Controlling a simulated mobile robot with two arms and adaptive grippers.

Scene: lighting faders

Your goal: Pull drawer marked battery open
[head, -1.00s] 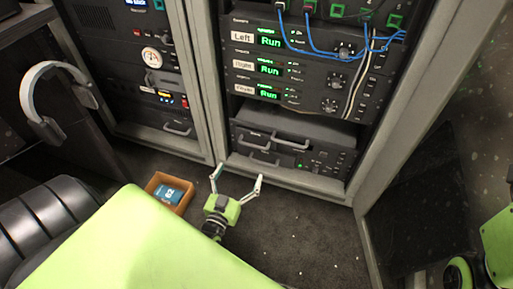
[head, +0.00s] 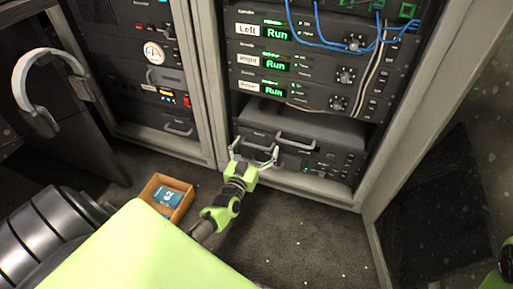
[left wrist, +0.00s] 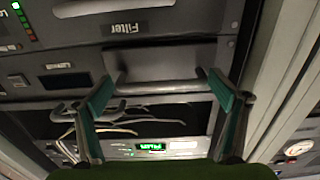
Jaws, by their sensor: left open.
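My left gripper (head: 255,150) is open at the low drawer fronts in the right rack. In the left wrist view its fingers (left wrist: 160,76) stand either side of a drawer handle bar (left wrist: 160,87), not closed on it. That view is upside down; a label near this handle reads "Filter" (left wrist: 125,28). Another handle (left wrist: 110,8) shows at its top edge. In the head view a drawer handle (head: 296,140) lies just right of the gripper. I cannot read any "battery" label.
Units with green "Run" displays (head: 278,33) and hanging blue cables fill the rack above. A grey rack post (head: 208,90) stands left of the gripper. A small orange box (head: 153,184) with a blue item is on the floor. Headphones (head: 22,70) hang at left.

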